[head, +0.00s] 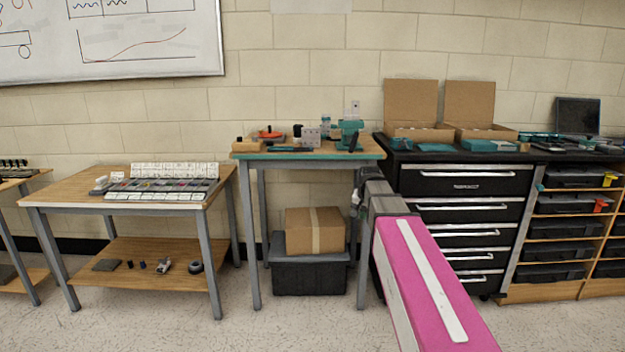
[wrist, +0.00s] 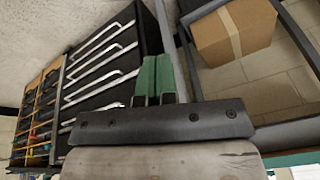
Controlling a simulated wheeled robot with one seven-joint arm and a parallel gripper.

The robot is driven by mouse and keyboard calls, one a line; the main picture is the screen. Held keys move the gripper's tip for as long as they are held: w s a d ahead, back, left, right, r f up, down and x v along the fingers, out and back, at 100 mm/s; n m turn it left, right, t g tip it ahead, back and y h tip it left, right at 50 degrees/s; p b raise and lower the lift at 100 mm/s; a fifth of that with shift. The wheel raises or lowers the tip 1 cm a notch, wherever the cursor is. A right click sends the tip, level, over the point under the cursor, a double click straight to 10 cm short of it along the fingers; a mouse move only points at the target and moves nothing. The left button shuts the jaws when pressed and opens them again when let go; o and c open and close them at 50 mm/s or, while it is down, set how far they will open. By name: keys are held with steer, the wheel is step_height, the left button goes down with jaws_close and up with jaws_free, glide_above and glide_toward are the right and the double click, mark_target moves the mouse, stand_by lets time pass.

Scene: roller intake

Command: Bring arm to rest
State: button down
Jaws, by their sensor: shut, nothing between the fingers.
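My arm (head: 425,270), pink with a white stripe, reaches forward from the lower right in the head view, in front of the black drawer cabinet. Its far end is by the right front of the tall middle table, and the fingers are hard to make out there. In the wrist view my gripper (wrist: 154,80) has its two green fingers together with nothing between them. It is clear of the cabinet and the table as far as the wrist view shows.
The black drawer cabinet (head: 463,185) stands right of the tall table (head: 300,154), which bears tools. A lower wooden table (head: 75,199) with a parts tray is at left. Floor in front is open.

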steer(key=s+f+n+g, duration=0.3)
steer(key=s+f+n, duration=0.1)
steer(key=s+f, duration=1.8)
steer(key=shift+s+f, duration=0.3)
steer(key=shift+s, duration=0.2)
